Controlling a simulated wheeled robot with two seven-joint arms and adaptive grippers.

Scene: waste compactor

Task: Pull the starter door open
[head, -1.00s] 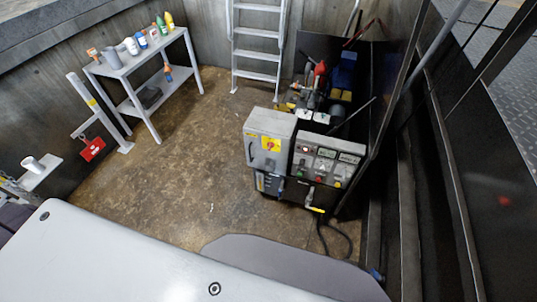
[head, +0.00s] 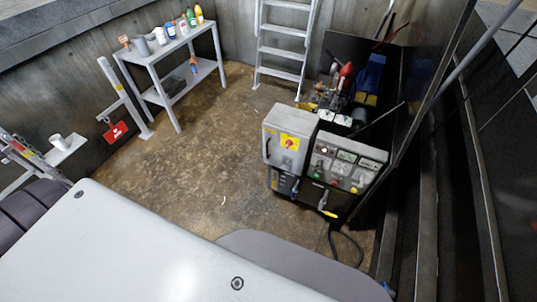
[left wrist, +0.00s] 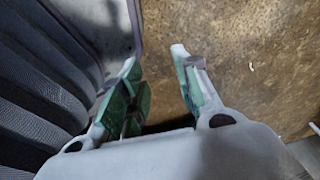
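The starter cabinet is a grey box (head: 290,135) with a yellow label and red switch on its front door (head: 288,148), at the centre right of the head view. The door looks closed, with a handle near its left side. My left gripper (left wrist: 158,75) shows in the left wrist view, with green-padded fingers spread apart and nothing between them, above the brown floor. It is not in the head view, so it is well away from the cabinet. My right gripper is not in view.
A control panel (head: 345,165) with gauges and buttons adjoins the cabinet. A cable (head: 345,245) lies on the floor below. A metal shelf table (head: 180,45) with bottles and a ladder (head: 283,45) stand at the back. A dark wall bounds the right. The middle floor is clear.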

